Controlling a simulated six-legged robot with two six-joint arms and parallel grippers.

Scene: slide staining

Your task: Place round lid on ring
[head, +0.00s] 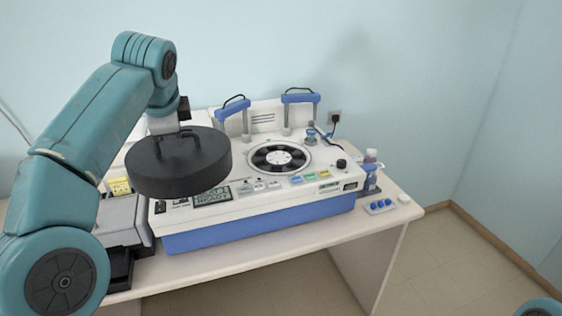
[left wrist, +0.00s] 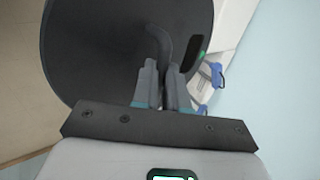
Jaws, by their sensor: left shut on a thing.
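The round lid (head: 180,172) is a thick dark disc with a handle on top. My left gripper (head: 183,130) is shut on the lid's handle and holds the lid in the air, in front of the left part of the white and blue staining machine (head: 262,212). In the left wrist view the fingers (left wrist: 163,85) close around the curved handle, and the lid (left wrist: 95,60) fills much of the picture. The ring (head: 279,158), a dark slotted circle with a pale hub, lies uncovered on the machine's top, to the right of the lid. My right gripper is not in view.
Two blue-handled posts (head: 300,98) stand behind the ring, with a small bottle (head: 310,133) beside it. A bottle on a stand (head: 371,172) and a tray with blue pieces (head: 380,206) are at the table's right. A grey device (head: 122,225) is at left.

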